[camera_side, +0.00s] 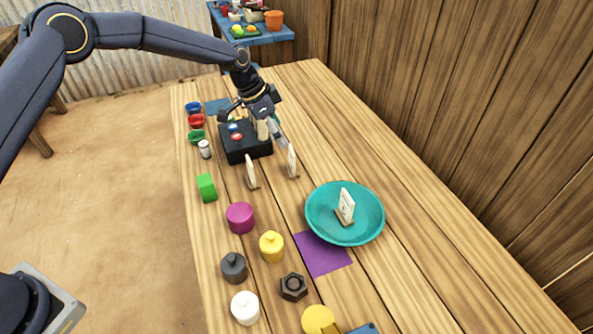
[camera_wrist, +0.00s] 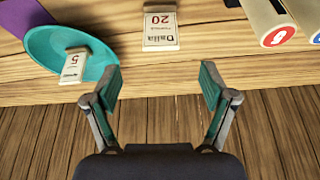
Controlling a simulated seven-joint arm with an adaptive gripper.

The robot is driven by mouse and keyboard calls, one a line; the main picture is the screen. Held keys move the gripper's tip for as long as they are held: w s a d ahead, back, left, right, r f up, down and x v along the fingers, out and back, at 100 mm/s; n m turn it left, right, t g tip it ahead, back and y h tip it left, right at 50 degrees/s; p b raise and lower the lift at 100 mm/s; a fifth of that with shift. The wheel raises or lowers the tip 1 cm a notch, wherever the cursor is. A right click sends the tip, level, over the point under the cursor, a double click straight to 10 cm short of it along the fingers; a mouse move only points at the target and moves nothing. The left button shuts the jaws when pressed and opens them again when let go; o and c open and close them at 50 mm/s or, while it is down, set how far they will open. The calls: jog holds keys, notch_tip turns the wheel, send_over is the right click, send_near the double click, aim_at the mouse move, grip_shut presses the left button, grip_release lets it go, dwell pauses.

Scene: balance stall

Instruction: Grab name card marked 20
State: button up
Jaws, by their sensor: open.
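The name card marked 20 (camera_wrist: 160,28) is a small cream card with the name "Dalia", standing on the wooden table in the wrist view. In the side view a pale upright card (camera_side: 292,161) near my gripper is probably this one, but its marking is not readable. My gripper (camera_wrist: 160,84) is open, with nothing between its teal-padded fingers. The card is ahead of the fingertips, apart from them. In the side view my gripper (camera_side: 272,130) hangs beside the black box, just beyond the card. Another card (camera_wrist: 74,66), marked 5, stands in the teal dish.
The teal dish (camera_side: 372,225) is nearer the side camera. A black box (camera_side: 240,152) stands beside my gripper. Another pale card (camera_side: 251,172) stands left of the probable card. Cream pieces with round marks (camera_wrist: 268,22) are at the wrist view's right. The wooden wall borders the right.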

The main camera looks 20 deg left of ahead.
aim_at(291, 149)
jog(key=x, duration=0.8)
jog(key=shift+w+d+f, duration=0.2)
jog(key=shift+d, duration=0.1)
jog(key=c, duration=1.4)
